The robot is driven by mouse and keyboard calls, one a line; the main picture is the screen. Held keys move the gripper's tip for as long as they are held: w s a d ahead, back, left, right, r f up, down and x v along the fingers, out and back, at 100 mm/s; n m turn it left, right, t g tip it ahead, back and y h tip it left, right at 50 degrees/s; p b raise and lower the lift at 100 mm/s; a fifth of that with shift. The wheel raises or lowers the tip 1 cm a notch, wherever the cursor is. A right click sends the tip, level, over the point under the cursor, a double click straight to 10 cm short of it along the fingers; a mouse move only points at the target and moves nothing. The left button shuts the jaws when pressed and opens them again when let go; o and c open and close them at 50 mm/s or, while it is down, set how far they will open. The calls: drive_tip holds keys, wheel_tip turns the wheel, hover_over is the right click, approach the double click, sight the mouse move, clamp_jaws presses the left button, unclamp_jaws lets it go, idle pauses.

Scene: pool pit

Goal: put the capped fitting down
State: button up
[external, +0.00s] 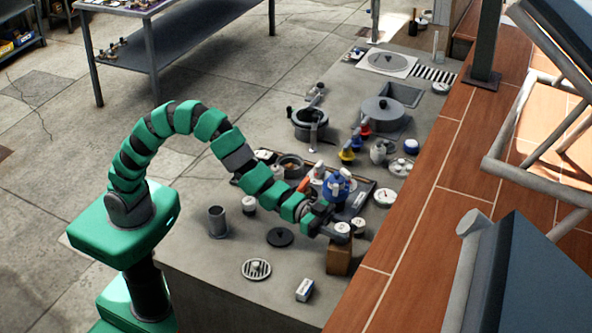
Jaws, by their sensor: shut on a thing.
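My gripper (318,220) is at the end of my green segmented arm, over the near part of the grey counter. It is shut on the capped fitting (341,230), a small grey piece with a pale round top. The fitting is at the top of a brown block (340,262). I cannot tell whether it touches the block or is just above it. The fingertips are small and partly hidden by the wrist.
A dark tray (371,190) holds a blue container (336,187) just behind my gripper. A grey cup (217,221), black disc (280,237), round grate (256,269) and small white box (304,290) stand around bare counter. A brick ledge (412,215) borders the right.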

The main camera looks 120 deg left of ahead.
drive_tip(key=o, duration=1.1)
drive_tip(key=shift+s+a+p, duration=0.15)
drive_tip(key=shift+s+a, duration=0.15)
drive_tip(key=shift+s, duration=1.7)
drive_tip(key=shift+s+a+p, duration=0.1)
drive_tip(key=shift+s+a, duration=0.2)
drive_tip(key=shift+s, duration=1.7)
drive_tip(key=shift+s+a+p, duration=0.15)
drive_tip(key=shift+s+a, duration=0.15)
drive_tip(key=shift+s, duration=1.7)
